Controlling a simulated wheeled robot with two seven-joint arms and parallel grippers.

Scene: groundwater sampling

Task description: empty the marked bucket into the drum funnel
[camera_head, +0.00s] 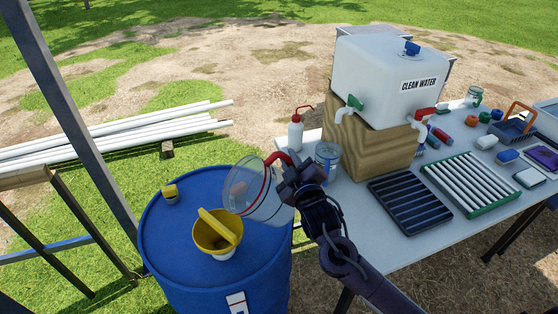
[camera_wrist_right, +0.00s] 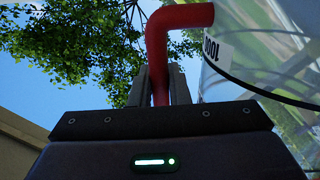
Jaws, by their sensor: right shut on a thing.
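The marked bucket (camera_head: 250,190) is a clear vessel with a red handle. It is held tilted, its mouth facing left, beside and above the yellow drum funnel (camera_head: 210,238). My right gripper (camera_head: 288,168) is shut on the red handle, which also shows between the fingers in the right wrist view (camera_wrist_right: 158,50). There the bucket's clear wall (camera_wrist_right: 260,60) carries black marks reading 1000. The funnel sits on the blue drum (camera_head: 175,255), with a yellow flap or bar across its top. I cannot tell whether liquid is in the bucket or flowing. My left gripper is out of view.
To the right, the table (camera_head: 375,245) bears a clean water tank (camera_head: 390,75) on a wooden block, a wash bottle (camera_head: 296,132), a tin (camera_head: 327,160) and racks (camera_head: 410,205). A metal post (camera_head: 65,110) stands left.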

